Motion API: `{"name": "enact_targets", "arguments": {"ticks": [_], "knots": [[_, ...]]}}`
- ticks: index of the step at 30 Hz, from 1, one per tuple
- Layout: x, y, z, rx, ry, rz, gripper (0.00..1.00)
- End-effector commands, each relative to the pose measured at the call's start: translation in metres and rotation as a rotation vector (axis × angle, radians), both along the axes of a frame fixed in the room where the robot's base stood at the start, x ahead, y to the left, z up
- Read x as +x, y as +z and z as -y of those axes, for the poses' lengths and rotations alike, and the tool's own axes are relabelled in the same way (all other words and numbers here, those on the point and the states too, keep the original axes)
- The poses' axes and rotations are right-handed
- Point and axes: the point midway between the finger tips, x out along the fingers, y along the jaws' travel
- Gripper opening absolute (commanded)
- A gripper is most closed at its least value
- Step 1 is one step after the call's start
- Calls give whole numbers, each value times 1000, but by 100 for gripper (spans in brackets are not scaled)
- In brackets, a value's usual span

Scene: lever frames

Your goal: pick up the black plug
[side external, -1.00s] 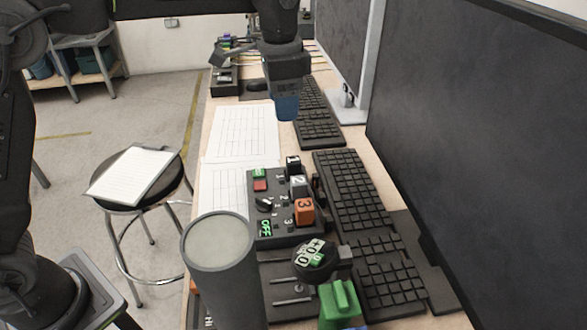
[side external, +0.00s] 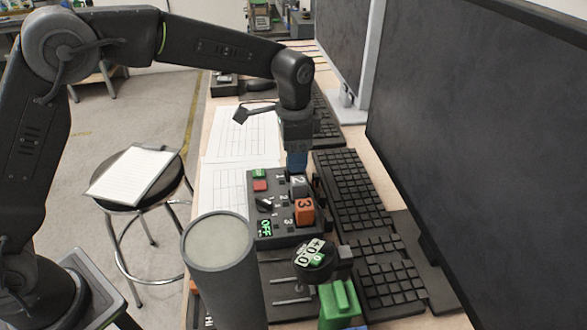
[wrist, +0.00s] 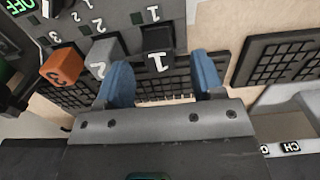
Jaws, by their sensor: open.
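The black plug (wrist: 157,40), marked with a white 1, stands in the panel of a dark control box (side external: 262,222). In the side external view my gripper's fingers hide it. My gripper (side external: 297,163) is over the far right end of the box, pointing down. In the wrist view my gripper (wrist: 161,70) is open, with one blue finger to each side of the black plug and a gap on both sides. I cannot tell how far the tips are above the panel. A grey plug (wrist: 106,54) marked 2 and an orange plug (wrist: 62,66) marked 3 stand in line with it.
A keyboard (side external: 352,195) lies close along the box's right side, and a large monitor (side external: 480,130) stands beyond it. A grey cylinder (side external: 220,265), a round black knob (side external: 314,258) and a green block (side external: 340,305) are nearer the camera. Paper sheets (side external: 240,135) lie flat behind the box.

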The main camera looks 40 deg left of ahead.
Motion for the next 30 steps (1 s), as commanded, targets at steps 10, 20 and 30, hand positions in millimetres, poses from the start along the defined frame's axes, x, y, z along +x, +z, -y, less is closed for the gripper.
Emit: {"name": "enact_targets", "arguments": {"ticks": [10,20,30], "knots": [[-2,-36,-1,0,0,-1,62],[-1,-36,-1,1,0,-1,47],[-1,-36,-1,1,0,-1,15]]}}
